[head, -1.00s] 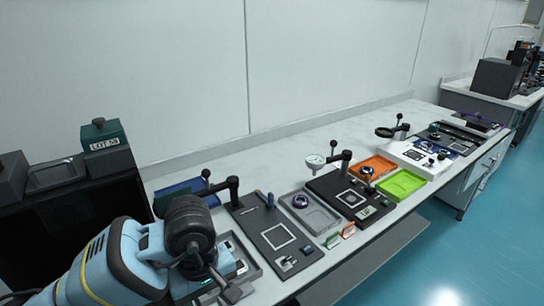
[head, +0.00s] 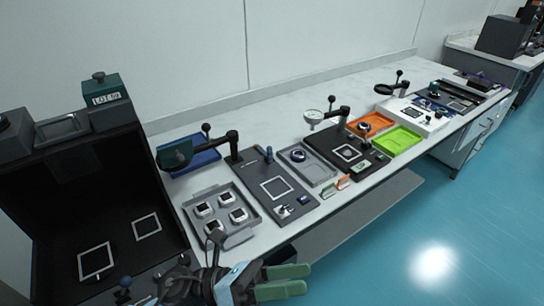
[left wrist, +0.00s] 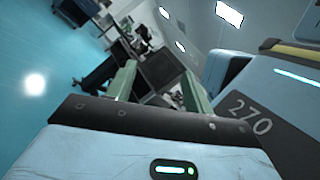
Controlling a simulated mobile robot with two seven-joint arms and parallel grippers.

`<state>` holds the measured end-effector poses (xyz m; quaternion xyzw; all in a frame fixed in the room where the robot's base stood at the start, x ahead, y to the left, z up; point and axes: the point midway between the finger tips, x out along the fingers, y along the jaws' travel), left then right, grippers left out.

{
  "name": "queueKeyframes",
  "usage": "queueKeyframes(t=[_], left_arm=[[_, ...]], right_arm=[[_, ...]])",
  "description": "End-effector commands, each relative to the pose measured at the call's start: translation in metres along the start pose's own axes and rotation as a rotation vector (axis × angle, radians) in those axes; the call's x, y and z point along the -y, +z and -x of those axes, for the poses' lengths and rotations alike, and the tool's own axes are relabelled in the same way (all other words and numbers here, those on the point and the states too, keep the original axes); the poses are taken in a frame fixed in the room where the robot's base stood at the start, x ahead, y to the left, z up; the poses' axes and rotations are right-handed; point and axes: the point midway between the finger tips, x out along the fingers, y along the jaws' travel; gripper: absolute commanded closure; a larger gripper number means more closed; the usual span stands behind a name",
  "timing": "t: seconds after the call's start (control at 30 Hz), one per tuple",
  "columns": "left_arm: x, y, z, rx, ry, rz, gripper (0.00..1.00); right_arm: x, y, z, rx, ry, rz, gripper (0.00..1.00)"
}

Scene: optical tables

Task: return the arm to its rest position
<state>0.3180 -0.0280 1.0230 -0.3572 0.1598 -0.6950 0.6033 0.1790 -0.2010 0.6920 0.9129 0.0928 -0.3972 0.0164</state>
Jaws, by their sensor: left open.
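My left gripper (head: 304,279) is at the bottom edge of the head view, just in front of the bench's near edge. Its two green fingers point right, are apart and hold nothing. In the left wrist view the same gripper (left wrist: 158,72) shows its green fingers spread, with only distant furniture and blue floor beyond them. Most of my left arm is below the head view. My right gripper is in neither view.
The light bench (head: 285,122) holds a grey tray (head: 190,215) with several small square parts, dark plates, an orange tray (head: 373,119) and a green tray (head: 399,141). A black open-fronted box (head: 60,215) stands at left. Blue floor (head: 470,230) is clear at right.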

Motion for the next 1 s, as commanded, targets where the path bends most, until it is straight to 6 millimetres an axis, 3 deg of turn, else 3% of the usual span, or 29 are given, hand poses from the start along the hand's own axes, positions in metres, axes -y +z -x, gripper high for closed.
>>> queueKeyframes(t=[0.17,0.27,0.33,0.5,0.7,0.83,1.0], left_arm=[[-0.031,0.018,0.050,0.483,0.110,0.492,0.48],[-0.056,0.009,0.094,0.752,0.169,0.771,0.48],[-0.073,-0.008,0.129,0.943,0.210,0.966,0.48],[-0.098,-0.079,0.211,1.379,0.292,1.389,0.48],[-0.091,-0.180,0.279,1.818,0.357,1.761,0.48],[-0.077,-0.230,0.302,2.017,0.379,1.910,0.48],[-0.065,-0.261,0.314,2.144,0.391,1.996,0.48]], right_arm=[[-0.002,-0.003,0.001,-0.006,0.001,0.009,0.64],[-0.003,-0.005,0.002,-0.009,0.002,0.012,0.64],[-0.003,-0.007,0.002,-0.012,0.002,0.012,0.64],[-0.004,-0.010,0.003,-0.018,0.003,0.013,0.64],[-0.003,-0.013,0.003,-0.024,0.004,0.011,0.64],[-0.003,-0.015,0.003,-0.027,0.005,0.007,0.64],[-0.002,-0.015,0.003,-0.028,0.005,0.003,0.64]])
